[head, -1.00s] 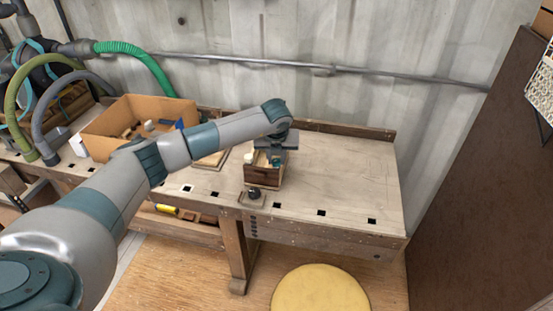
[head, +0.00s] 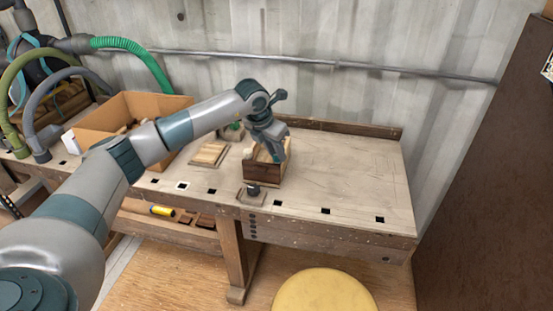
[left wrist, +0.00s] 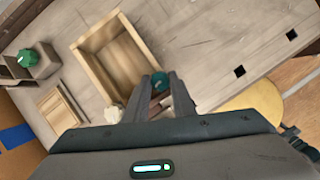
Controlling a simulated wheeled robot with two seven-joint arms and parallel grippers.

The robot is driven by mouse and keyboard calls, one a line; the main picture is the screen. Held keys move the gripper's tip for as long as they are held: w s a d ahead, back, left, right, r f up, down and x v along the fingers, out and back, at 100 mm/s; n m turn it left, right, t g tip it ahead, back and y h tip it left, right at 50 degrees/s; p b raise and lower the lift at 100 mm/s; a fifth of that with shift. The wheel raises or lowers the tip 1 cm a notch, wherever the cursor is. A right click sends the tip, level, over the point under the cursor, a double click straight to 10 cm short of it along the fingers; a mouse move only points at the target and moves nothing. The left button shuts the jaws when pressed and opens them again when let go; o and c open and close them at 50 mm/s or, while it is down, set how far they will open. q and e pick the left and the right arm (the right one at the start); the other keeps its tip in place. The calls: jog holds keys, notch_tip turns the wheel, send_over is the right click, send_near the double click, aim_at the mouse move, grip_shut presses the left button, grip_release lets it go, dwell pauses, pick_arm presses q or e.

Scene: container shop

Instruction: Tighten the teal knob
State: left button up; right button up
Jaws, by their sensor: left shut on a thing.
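The teal knob (left wrist: 160,81) shows in the left wrist view between the fingertips of my left gripper (left wrist: 162,85). The gripper is shut on it. In the head view my left gripper (head: 277,156) points down at the open wooden box (head: 263,171), and the knob is hidden there. The box's inside (left wrist: 118,55) shows empty in the left wrist view, beside the fingers. I cannot tell how the knob is seated. My right gripper is out of view.
A green knob (left wrist: 27,57) sits on a dark block behind the box. A pale knob (left wrist: 113,114) is left of the fingers. A dark knob (head: 253,190) stands at the bench's front edge. A cardboard box (head: 92,125) is left; the bench's right (head: 350,175) is clear.

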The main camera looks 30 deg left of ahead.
pick_arm(q)
jog(key=shift+a+m+b, duration=0.1)
jog(key=shift+m+b, duration=0.2)
jog(key=shift+m, duration=0.2)
jog(key=m+b, duration=0.1)
jog(key=m+h+b, duration=0.1)
jog(key=m, duration=0.1)
jog(key=shift+w+a+g+h, duration=0.1)
jog(key=shift+g+h, duration=0.2)
jog(key=shift+a+r+m+g+h+b, duration=0.1)
jog(key=shift+m+g+h+b, duration=0.2)
jog(key=shift+m, duration=0.55)
jog(key=shift+m+g+h+b, duration=0.1)
jog(key=shift+m+b, duration=0.25)
jog(key=shift+m, duration=0.5)
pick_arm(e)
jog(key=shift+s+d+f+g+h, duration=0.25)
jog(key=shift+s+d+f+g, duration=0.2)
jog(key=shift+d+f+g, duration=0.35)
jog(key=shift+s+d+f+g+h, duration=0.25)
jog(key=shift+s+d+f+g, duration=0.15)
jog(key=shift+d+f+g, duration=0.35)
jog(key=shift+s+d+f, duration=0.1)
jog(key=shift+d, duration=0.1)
pick_arm(q)
jog(key=o, duration=1.1)
jog(key=shift+c, duration=0.2)
jog(key=shift+r, duration=0.1)
